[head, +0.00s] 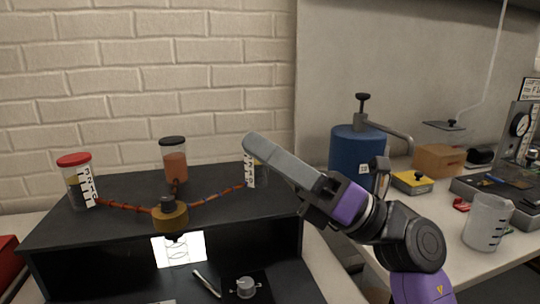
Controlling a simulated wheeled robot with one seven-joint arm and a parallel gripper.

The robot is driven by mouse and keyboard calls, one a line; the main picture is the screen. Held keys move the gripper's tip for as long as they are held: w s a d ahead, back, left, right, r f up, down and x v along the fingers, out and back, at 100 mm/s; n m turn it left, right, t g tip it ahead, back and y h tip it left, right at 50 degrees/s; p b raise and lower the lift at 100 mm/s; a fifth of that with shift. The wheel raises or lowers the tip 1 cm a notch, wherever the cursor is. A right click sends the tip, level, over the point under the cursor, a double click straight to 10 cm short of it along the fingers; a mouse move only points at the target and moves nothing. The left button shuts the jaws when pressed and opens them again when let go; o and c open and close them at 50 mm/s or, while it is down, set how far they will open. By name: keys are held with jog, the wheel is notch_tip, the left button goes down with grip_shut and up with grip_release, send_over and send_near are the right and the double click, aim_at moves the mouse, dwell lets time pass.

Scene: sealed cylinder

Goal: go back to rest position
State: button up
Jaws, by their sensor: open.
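My gripper (252,146) is raised over the right side of a black stand, pointing up and to the left. Its grey fingers show from the side, with the purple and dark wrist behind them at lower right. I see nothing held in the fingers. They partly cover a jar (250,172) with a white scale label at the stand's right end; its top is hidden.
The black stand (120,195) bears a red-lidded jar (78,182), a black-lidded jar (174,162) and a brass hub (170,214). A blue cylinder (345,150), a yellow box (412,182) and a clear beaker (487,222) stand right. Open air lies above the stand.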

jog(key=s+d+f+n+t+h+p, duration=0.3)
jog(key=s+d+f+n+t+h, duration=0.5)
jog(key=n, duration=0.8)
jog(key=s+d+f+n+t+h+p, duration=0.35)
jog(key=d+f+n+t+h, duration=0.45)
jog(key=d+n+t+h, duration=0.5)
jog(key=s+f+m+g+h+p, duration=0.1)
jog(key=s+f+g, duration=0.4)
jog(key=s, duration=0.7)
jog(key=s+f+m+g+h+p, duration=0.2)
jog(key=s+f+g, duration=0.3)
jog(key=s, duration=0.7)
jog(key=shift+f+p, duration=0.7)
jog(key=shift+p, duration=0.15)
